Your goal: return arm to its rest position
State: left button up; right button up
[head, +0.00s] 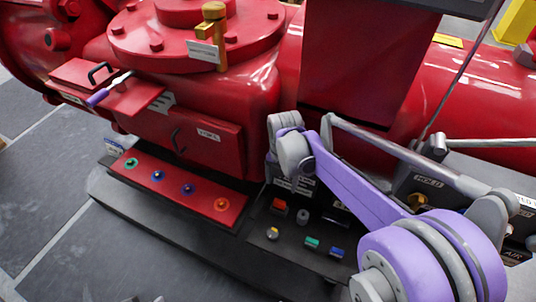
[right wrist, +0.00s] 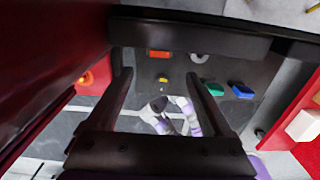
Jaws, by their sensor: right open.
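My right arm, purple and grey, comes in from the lower right of the head view and bends at a joint in front of the red machine (head: 215,95). Its gripper is mostly hidden behind the arm there, close to the machine's lower front. In the right wrist view my right gripper (right wrist: 160,78) is open, its two dark fingers well apart with nothing between them. Past the fingers lies the dark button panel (head: 290,245), apart from them as far as I can tell. My left gripper does not show.
A red strip (head: 180,190) with several coloured buttons lies left of the dark panel. A lever with a purple grip (head: 98,97) sticks out at the upper left. A brass valve fitting (head: 212,35) stands on the round flange. Open grey floor (head: 50,190) lies at the left.

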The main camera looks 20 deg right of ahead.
jog(key=s+a+r+m+t+p, duration=0.2)
jog(key=s+r+m+p, duration=0.3)
jog(key=m, duration=0.8)
jog(key=s+a+r+m+t+p, duration=0.3)
jog(key=s+a+r+m+p, duration=0.2)
jog(key=s+m, duration=0.5)
notch_tip(320, 180, up, 2)
jog(key=m+p, duration=0.1)
jog(key=m, duration=0.2)
jog(key=shift+s, duration=0.3)
